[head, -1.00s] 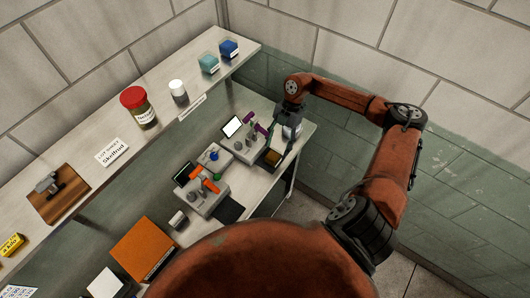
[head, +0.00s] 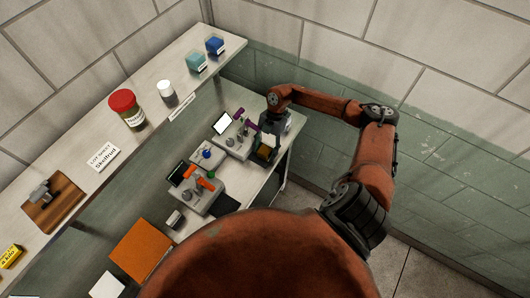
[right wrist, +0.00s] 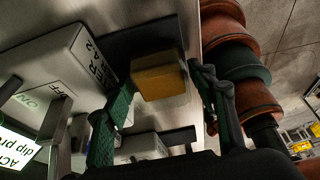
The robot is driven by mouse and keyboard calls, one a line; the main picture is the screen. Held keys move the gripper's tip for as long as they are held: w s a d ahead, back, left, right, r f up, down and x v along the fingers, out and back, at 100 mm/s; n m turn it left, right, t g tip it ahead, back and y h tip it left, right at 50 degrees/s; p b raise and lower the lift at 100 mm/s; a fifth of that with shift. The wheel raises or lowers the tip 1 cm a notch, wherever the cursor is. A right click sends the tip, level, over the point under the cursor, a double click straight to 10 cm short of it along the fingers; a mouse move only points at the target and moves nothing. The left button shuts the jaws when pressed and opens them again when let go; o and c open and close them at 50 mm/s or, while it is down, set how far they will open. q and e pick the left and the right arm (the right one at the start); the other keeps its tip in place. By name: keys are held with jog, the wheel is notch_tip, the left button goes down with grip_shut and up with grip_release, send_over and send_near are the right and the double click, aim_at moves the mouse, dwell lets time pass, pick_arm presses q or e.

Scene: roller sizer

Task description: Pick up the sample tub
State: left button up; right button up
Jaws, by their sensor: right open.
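A small box-shaped tub with yellow-brown contents, which I take to be the sample tub (head: 264,150), stands near the right end of the lower bench. In the right wrist view the tub (right wrist: 160,78) shows between the two green-padded fingers. My right gripper (right wrist: 163,84) is open, with a finger on either side of the tub and gaps visible. In the head view the right gripper (head: 268,153) is at the tub and partly hides it. My left gripper is not in view.
Left of the tub stand a machine with a lit white screen (head: 222,123) and purple levers, and another with an orange lever (head: 205,184). The upper shelf holds a red-lidded jar (head: 127,109), a white bottle (head: 167,92) and teal and blue boxes. An orange box (head: 141,248) lies lower left.

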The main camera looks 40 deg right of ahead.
jog(key=c, duration=1)
jog(key=shift+r, duration=0.15)
